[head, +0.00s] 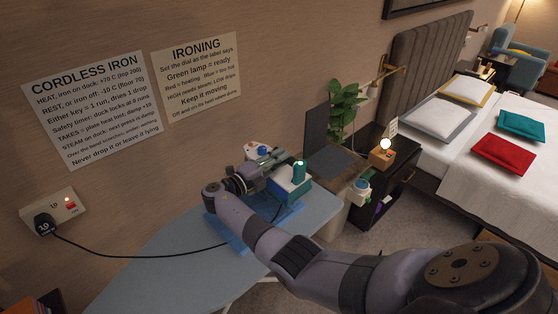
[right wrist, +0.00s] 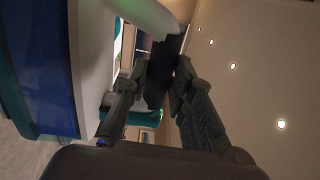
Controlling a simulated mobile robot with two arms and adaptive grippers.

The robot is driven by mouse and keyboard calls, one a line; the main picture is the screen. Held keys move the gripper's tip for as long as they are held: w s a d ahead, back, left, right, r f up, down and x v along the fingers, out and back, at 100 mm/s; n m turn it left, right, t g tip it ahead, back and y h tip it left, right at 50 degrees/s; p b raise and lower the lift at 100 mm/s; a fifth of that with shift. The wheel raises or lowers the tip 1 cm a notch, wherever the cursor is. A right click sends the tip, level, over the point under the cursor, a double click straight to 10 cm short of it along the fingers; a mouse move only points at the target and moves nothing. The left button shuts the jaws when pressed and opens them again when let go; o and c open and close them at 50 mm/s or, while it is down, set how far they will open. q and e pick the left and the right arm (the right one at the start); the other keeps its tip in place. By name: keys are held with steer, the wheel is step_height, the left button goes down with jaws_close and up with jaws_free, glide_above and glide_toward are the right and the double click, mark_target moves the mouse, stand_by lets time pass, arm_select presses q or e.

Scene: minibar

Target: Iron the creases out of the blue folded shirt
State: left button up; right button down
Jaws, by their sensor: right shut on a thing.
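The blue folded shirt (head: 228,234) lies on the pale blue ironing board (head: 150,272); my right wrist and arm hide much of it. My right gripper (head: 268,166) is above the far part of the board. In the right wrist view (right wrist: 160,85) its fingers are closed on a dark grip, which looks like the iron's handle. A white, blue and teal body (head: 291,185) with a green cylinder on top is right beside the gripper; it also shows in the wrist view (right wrist: 40,70). I cannot tell where iron and dock meet. My left gripper is not in view.
A black cord runs from the wall plug (head: 43,223) across the board to the iron area. A white piece with blue and red spots (head: 257,151) stands behind the gripper. A nightstand (head: 385,172) and bed (head: 470,150) are to the right. The board's left part is clear.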

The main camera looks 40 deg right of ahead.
mark_target(273, 188)
step_height(273, 188, down, 3)
steer(key=shift+w+b, duration=0.1)
steer(key=shift+b, duration=1)
step_height(273, 188, down, 3)
steer(key=shift+r+b, duration=0.1)
steer(key=shift+b, duration=0.9)
steer(key=shift+f+b, duration=0.75)
steer(key=shift+f, duration=0.25)
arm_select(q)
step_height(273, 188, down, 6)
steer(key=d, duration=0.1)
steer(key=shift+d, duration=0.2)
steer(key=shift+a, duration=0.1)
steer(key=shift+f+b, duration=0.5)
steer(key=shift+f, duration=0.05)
arm_select(e)
steer(key=shift+f, duration=0.7)
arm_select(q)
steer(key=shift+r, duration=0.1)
arm_select(e)
steer(key=shift+a+f, duration=0.1)
steer(key=shift+a, duration=0.05)
